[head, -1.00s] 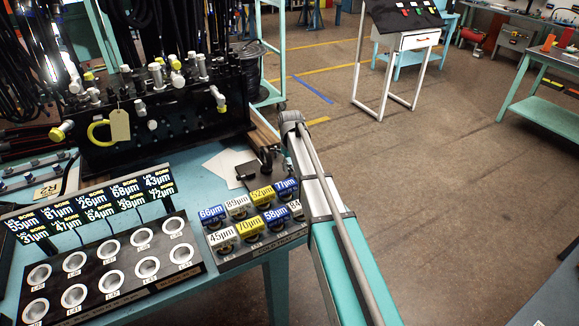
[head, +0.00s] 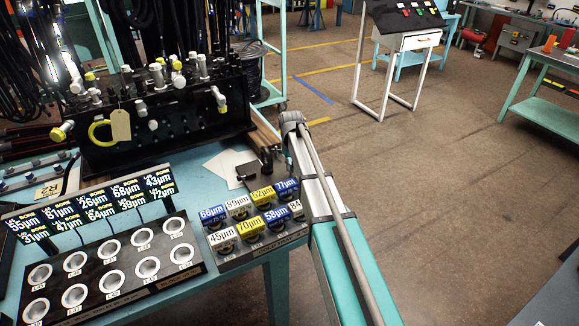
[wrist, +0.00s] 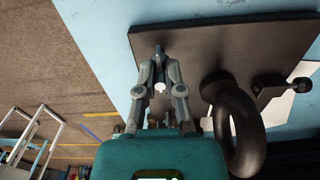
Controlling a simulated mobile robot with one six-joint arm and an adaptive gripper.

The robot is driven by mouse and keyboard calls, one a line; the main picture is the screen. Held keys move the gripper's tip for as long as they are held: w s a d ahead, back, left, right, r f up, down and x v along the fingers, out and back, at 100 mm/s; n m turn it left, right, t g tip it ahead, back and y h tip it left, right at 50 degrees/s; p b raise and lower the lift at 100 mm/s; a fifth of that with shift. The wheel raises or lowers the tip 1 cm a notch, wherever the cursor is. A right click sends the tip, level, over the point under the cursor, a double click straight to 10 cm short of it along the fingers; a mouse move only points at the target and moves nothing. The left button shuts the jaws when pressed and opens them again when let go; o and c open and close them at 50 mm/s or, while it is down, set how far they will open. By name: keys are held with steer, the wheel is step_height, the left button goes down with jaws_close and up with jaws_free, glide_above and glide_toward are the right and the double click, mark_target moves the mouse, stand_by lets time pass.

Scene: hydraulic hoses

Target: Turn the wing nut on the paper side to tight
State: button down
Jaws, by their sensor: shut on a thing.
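My gripper (wrist: 158,55) is in the wrist view, its two grey fingers drawn together at the tips over the dark plate (wrist: 215,42). It is shut on a small dark part, mostly hidden by the fingertips; I cannot tell whether this is a wing nut. To the right, a dark fitting with a round knob (wrist: 301,84) stands beside the white paper (wrist: 296,115), apart from my gripper. A thick dark curved tube (wrist: 246,125) rises between them. In the head view the plate (head: 273,177) lies near the paper (head: 228,163), and my arm hides the gripper.
Labelled blue, white and yellow blocks (head: 250,230) stand in front of the plate. A tray of white rings (head: 105,270) is to the left. A black manifold with fittings (head: 150,115) stands behind. Open floor (head: 440,190) lies to the right of the blue bench.

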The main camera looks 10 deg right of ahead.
steer(key=m, duration=0.3)
steer(key=shift+m, duration=0.4)
steer(key=m, duration=0.4)
steer(key=shift+m, duration=0.3)
steer(key=m, duration=0.4)
steer(key=shift+m, duration=0.3)
steer(key=shift+s+m, duration=0.1)
steer(key=shift+m, duration=2.1)
steer(key=c, duration=0.8)
jaws_free()
steer(key=shift+o, duration=0.2)
steer(key=shift+r, duration=0.1)
